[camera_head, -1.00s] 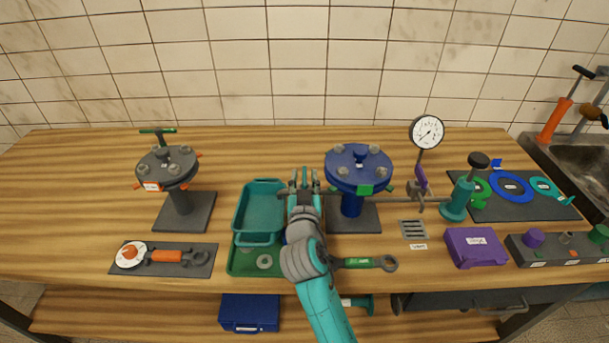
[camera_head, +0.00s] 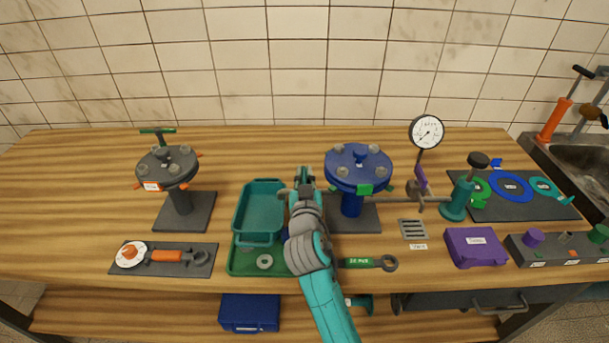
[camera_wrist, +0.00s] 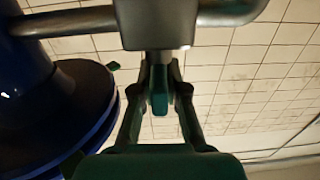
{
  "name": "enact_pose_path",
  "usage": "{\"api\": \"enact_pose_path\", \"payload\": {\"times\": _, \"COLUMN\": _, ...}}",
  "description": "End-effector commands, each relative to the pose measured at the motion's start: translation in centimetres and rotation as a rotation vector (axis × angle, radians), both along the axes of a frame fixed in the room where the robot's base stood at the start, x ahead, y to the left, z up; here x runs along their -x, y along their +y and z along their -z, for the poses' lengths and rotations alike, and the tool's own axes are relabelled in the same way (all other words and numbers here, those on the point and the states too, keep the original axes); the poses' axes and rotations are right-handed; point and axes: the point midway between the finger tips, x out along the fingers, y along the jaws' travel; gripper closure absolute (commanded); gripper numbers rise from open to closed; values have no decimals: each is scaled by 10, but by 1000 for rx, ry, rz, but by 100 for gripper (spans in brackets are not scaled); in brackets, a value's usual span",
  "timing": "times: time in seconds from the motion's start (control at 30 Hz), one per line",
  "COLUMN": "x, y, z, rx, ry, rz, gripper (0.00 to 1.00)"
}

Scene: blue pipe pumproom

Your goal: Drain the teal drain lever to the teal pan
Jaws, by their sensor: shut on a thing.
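My gripper (camera_head: 304,178) is just left of the blue flanged vessel (camera_head: 352,200), by the right edge of the teal pan. In the wrist view my gripper (camera_wrist: 159,96) has its fingers shut on the teal drain lever (camera_wrist: 158,104), which hangs below a grey valve block (camera_wrist: 155,22) on a pipe. The lever is hidden by my gripper in the head view. The teal pan (camera_head: 241,239) stands on a green tray (camera_head: 240,266), and its inside looks empty.
A grey flanged vessel (camera_head: 180,190) stands at the left. A pressure gauge (camera_head: 427,131) and a teal hand pump (camera_head: 455,205) stand right of the blue vessel. A green-labelled wrench (camera_head: 388,263) lies near the front edge beside my arm.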

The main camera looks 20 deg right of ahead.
Motion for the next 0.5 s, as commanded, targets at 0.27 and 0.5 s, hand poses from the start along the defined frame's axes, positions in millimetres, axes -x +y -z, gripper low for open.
{"api": "enact_pose_path", "payload": {"times": 0.27, "x": 0, "y": -1, "z": 2, "rx": -3, "ry": 6, "rz": -111, "gripper": 100}}
{"api": "enact_pose_path", "payload": {"times": 0.5, "x": 0, "y": -1, "z": 4, "rx": -2, "ry": 9, "rz": -197, "gripper": 100}}
